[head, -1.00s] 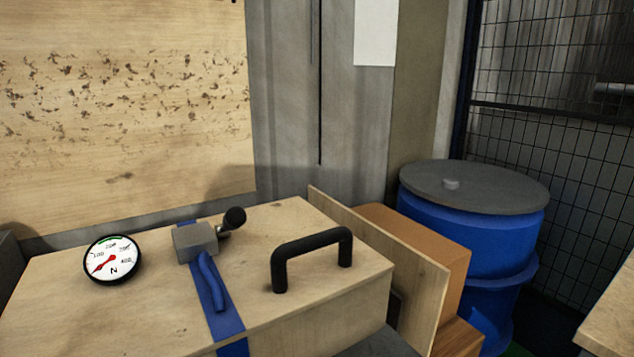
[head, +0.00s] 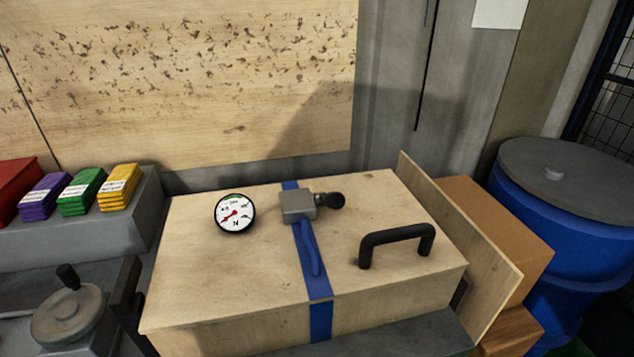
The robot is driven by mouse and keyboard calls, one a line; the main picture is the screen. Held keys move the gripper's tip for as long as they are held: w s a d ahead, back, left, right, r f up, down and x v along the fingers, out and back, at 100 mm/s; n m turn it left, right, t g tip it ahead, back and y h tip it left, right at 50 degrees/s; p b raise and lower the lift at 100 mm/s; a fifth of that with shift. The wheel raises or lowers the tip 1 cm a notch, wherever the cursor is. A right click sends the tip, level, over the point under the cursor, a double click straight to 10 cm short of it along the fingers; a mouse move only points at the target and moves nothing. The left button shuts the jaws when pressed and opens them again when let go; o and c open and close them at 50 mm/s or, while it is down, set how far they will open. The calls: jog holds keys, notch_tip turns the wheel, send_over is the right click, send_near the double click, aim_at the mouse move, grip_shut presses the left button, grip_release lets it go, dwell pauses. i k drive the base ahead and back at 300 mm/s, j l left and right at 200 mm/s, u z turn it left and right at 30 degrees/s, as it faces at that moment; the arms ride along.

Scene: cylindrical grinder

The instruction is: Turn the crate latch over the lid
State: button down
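A pale wooden crate (head: 205,284) with a flat top stands in the middle of the head view. A blue strap (head: 319,286) runs across its top and down its front. On the strap sits a grey metal buckle block (head: 297,206) with a black knob (head: 333,200) sticking out to the right and a loose blue strap tail (head: 309,250) below. A black handle (head: 398,239) stands on the right of the top. I cannot tell which part is the latch; no other latch piece shows clearly. My gripper is not in view.
A dial gauge (head: 235,214) is on the crate top. A thin wooden board (head: 465,236) stands upright along the crate's right side, before a brown box (head: 500,225) and a blue drum (head: 572,238). Coloured packs (head: 82,191) and a handwheel (head: 67,314) are at left.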

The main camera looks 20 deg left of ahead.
aim_at(122, 295)
jog(key=i+j+u, duration=0.1)
jog(key=u, duration=0.35)
jog(key=i+j+u, duration=0.1)
jog(key=u, duration=0.35)
jog(key=k+u, duration=0.1)
jog(key=u, duration=0.15)
jog(key=k+u, duration=0.25)
jog(key=k+j, duration=0.1)
jog(key=k, duration=0.3)
jog(key=i+l, duration=0.15)
jog(key=i, duration=0.35)
